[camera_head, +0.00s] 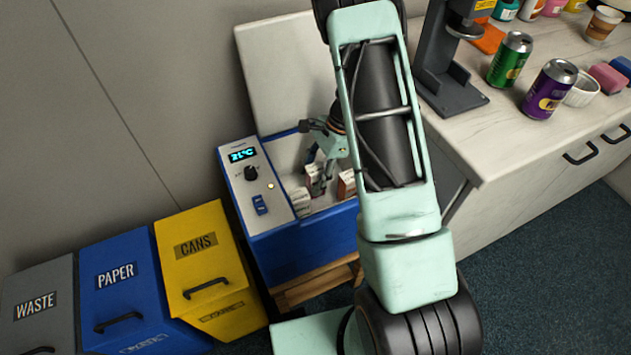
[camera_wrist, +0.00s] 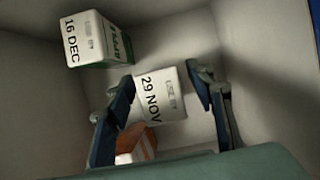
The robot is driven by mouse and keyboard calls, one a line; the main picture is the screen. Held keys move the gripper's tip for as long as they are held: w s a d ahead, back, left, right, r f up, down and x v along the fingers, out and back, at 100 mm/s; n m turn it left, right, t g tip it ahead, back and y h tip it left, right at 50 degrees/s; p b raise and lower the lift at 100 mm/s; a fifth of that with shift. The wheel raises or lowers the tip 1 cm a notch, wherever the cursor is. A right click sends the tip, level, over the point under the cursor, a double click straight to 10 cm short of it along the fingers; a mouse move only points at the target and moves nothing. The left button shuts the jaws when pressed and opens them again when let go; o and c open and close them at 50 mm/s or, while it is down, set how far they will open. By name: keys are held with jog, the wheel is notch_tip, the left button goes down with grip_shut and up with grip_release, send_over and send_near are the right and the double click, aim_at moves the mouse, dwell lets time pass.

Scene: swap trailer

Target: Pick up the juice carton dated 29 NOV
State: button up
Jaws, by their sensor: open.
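The juice carton dated 29 NOV (camera_wrist: 160,96) shows its white top with the date in the wrist view. It stands inside a pale-walled box, between the two blue fingers of my gripper (camera_wrist: 164,92). The fingers are open on either side of it, with a gap at least on the right; contact on the left cannot be told. A carton dated 16 DEC (camera_wrist: 84,42), with green on its side, is at upper left. In the head view my gripper (camera_head: 321,182) reaches down into the blue cooler (camera_head: 290,247); dates are unreadable there.
The cooler's panel (camera_head: 243,155) reads 21°C. Its walls stand close around the cartons. Yellow, blue and grey bins (camera_head: 205,255) are at left. The counter (camera_head: 500,135) at right holds a green can (camera_head: 510,60), a purple can (camera_head: 549,90) and a dark machine (camera_head: 447,65).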

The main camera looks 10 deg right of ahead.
aim_at(309, 184)
jog(key=x, duration=0.3)
jog(key=shift+f+b, duration=0.25)
jog(key=shift+b, duration=0.05)
jog(key=shift+w+r, duration=0.1)
grip_shut()
